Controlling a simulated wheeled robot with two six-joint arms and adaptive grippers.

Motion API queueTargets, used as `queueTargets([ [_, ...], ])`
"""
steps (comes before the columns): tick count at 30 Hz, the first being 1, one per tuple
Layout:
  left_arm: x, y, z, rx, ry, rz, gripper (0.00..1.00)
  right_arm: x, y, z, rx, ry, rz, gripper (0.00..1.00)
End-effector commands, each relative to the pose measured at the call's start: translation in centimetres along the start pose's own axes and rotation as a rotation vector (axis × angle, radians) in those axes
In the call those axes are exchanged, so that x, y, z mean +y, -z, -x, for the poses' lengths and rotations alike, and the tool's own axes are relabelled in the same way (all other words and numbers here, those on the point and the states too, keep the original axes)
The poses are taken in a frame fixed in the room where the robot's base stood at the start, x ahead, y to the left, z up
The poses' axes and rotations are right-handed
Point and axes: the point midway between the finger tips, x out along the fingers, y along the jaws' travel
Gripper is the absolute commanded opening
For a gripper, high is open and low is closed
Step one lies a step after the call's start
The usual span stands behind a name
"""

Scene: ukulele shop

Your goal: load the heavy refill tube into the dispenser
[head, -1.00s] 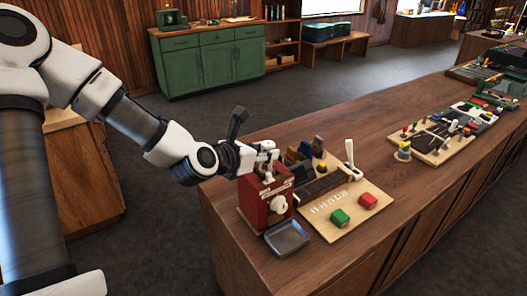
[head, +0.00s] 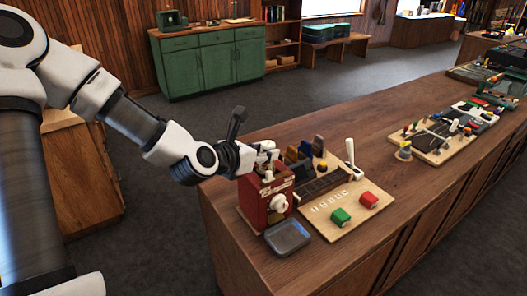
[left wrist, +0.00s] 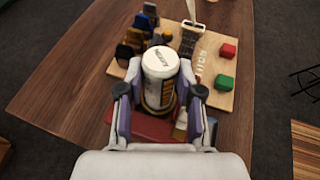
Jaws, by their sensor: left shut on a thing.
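The dispenser (head: 266,199) is a red box with a white knob on its front, standing on the near left of the wooden counter. The refill tube (left wrist: 160,76) is a white-capped cylinder with a dark and yellow label, seen from above in the left wrist view. My left gripper (left wrist: 160,98) is shut on the tube, one finger on each side. In the head view the gripper (head: 266,152) is just over the dispenser's top. The red dispenser top (left wrist: 140,127) shows below the tube. The tube's lower end is hidden, so I cannot tell how deep it sits.
A grey tray (head: 287,238) lies in front of the dispenser. A wooden board (head: 345,212) beside it carries green (head: 340,217) and red (head: 368,200) blocks, a fretboard piece and an upright white lever (head: 350,154). Another tool board (head: 436,143) lies farther right. The counter between the boards is clear.

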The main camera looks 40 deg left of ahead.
Motion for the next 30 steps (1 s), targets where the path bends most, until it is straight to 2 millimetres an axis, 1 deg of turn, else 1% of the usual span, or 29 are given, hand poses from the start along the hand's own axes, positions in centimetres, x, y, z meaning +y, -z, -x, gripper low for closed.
queueTargets([
  [16, 0.0, 1.1, -0.4, 0.0, 0.0, 0.0, 0.0, 0.0, 0.0, -1.2, 0.0, 0.0, 0.0, 0.4],
  [17, 0.0, 0.9, -0.4, 0.0, 0.0, 0.0, 0.46, 0.0, 0.0, -1.1, 0.0, 0.0, 0.0, 0.4],
  [26, 0.0, 0.9, -0.4, 0.0, 0.0, 0.0, 0.46, 0.0, 0.0, -1.0, 0.0, 0.0, 0.0, 0.4],
  [30, 0.2, 0.4, -0.2, -0.001, 0.0, 0.001, 0.46, 0.0, 0.0, -0.5, 0.0, 0.0, 0.0, 0.4],
])
